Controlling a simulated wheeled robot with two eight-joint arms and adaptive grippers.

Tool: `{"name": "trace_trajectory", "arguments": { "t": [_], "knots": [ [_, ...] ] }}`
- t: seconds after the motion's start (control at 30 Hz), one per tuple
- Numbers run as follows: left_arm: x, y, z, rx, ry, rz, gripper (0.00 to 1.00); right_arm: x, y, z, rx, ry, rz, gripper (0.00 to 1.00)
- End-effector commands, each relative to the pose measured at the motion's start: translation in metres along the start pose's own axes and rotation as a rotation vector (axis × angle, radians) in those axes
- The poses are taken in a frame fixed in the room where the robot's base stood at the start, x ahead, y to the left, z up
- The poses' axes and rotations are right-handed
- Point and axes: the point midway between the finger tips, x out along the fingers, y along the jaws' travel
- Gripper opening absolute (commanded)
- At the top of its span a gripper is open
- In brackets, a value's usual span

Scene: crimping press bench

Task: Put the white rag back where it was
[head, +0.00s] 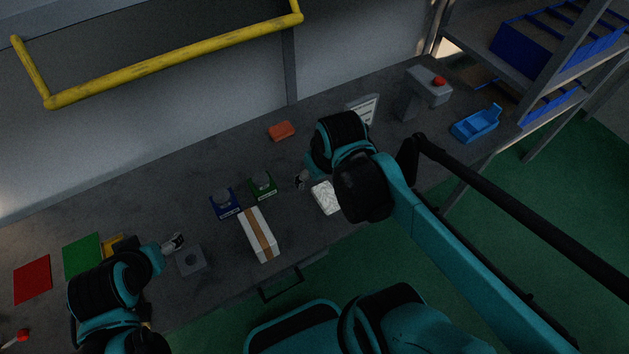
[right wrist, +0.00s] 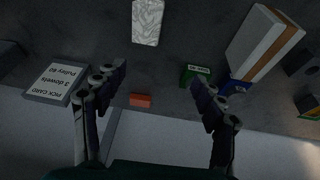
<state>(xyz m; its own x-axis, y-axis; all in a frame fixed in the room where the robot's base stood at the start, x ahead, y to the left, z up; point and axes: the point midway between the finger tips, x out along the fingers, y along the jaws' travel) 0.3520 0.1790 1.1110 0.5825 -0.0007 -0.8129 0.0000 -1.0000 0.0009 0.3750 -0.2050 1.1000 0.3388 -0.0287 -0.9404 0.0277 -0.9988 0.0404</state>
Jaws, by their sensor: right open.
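The white rag (head: 326,197) lies flat on the grey bench, just left of my right forearm in the head view. In the right wrist view the rag (right wrist: 147,22) is at the top, beyond the fingertips and apart from them. My right gripper (right wrist: 158,78) is open, with nothing between its fingers. In the head view it (head: 302,180) is partly hidden by my wrist, just left of the rag. My left gripper (head: 174,243) is by a grey block with a round hole (head: 191,261); whether its fingers are apart is too small to tell.
A white box with a brown stripe (head: 258,235), a blue holder (head: 224,204) and a green holder (head: 263,187) stand left of the rag. An orange block (head: 281,131) and a pick card (head: 367,110) lie behind. A blue bin (head: 476,124) is at right.

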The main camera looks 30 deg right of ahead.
Motion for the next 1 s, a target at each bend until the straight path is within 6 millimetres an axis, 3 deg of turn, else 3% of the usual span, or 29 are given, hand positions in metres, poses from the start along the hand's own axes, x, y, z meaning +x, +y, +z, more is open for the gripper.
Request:
{"name": "trace_trajectory", "arguments": {
  "t": [0.1, 0.3, 0.67, 0.77, 1.0],
  "knots": [
    [0.0, 0.0, 0.0, 0.0, 0.0, 0.0, 0.7, -0.011, -0.015, 0.011, 0.015, 0.128, -0.005, 0.7],
    [0.0, 0.0, 0.0, 0.0, 0.0, 0.0, 0.7, -0.018, -0.027, 0.016, 0.038, 0.258, -0.019, 0.7],
    [0.001, 0.0, 0.0, 0.0, 0.0, 0.0, 0.7, -0.019, -0.028, 0.016, 0.044, 0.278, -0.022, 0.7],
    [0.008, 0.0, 0.005, 0.0, 0.0, 0.0, 0.7, -0.011, -0.029, 0.019, 0.043, 0.277, -0.022, 0.7],
    [0.05, 0.0, 0.036, 0.0, 0.0, 0.0, 0.7, 0.039, -0.031, 0.037, 0.043, 0.277, -0.022, 0.7]
  ]
}}
